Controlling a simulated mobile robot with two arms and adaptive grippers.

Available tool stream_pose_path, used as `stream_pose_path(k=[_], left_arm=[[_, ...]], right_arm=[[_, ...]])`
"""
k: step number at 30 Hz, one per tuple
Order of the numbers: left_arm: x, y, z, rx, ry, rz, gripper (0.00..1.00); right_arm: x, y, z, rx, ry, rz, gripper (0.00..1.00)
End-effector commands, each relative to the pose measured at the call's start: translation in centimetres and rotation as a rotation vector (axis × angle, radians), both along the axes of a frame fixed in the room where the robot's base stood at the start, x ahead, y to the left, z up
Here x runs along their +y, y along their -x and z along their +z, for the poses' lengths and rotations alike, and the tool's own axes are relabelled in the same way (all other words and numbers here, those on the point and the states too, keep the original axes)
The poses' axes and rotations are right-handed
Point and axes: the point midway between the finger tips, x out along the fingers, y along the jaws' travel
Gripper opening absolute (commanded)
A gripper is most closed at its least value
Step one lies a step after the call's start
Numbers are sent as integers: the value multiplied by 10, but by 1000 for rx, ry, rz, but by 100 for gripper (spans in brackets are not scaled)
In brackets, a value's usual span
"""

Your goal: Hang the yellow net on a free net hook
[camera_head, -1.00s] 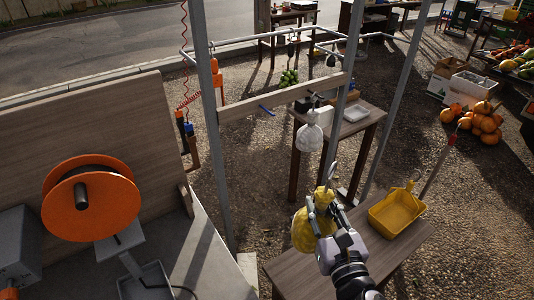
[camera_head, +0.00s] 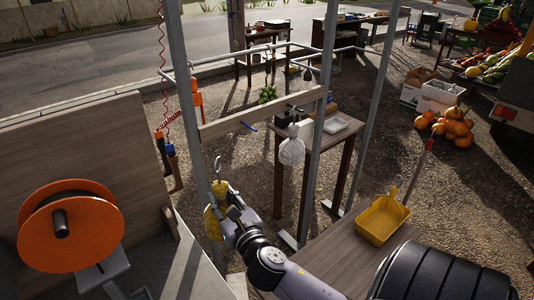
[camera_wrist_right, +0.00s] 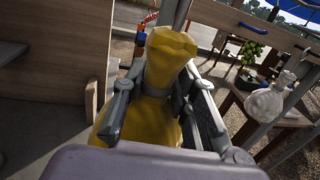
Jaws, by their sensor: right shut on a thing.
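The yellow net (camera_head: 213,222) is a filled bag held by my right gripper (camera_head: 229,203), which is shut around its neck. A wooden beam (camera_head: 265,112) runs between two grey posts, up and to the right of the net. A blue peg (camera_head: 248,126) on the beam carries nothing. A white net (camera_head: 291,150) hangs near the beam's right part. My left gripper is out of view.
A grey post (camera_head: 187,100) stands close beside the held net. A yellow bin (camera_head: 383,220) sits on the wooden table (camera_head: 345,262) at right. An orange reel (camera_head: 70,225) and wooden panel (camera_head: 80,145) are at left. Green fruit (camera_head: 267,95) hangs behind the beam.

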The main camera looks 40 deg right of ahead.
Motion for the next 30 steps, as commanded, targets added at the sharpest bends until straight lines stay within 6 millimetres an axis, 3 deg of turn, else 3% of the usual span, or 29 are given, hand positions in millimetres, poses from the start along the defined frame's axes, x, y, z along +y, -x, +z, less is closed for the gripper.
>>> stream_pose_path(k=[3,9,15,21,30], left_arm=[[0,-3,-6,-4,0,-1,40],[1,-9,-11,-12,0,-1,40],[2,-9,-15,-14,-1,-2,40],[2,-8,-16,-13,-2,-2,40],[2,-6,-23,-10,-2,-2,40]], right_arm=[[-50,-13,-8,-2,12,-96,0],[-128,-22,-20,5,29,-247,0],[-182,-21,-27,12,39,-350,0],[-202,-19,-30,15,43,-389,0],[-204,-30,-32,14,44,-391,0]])
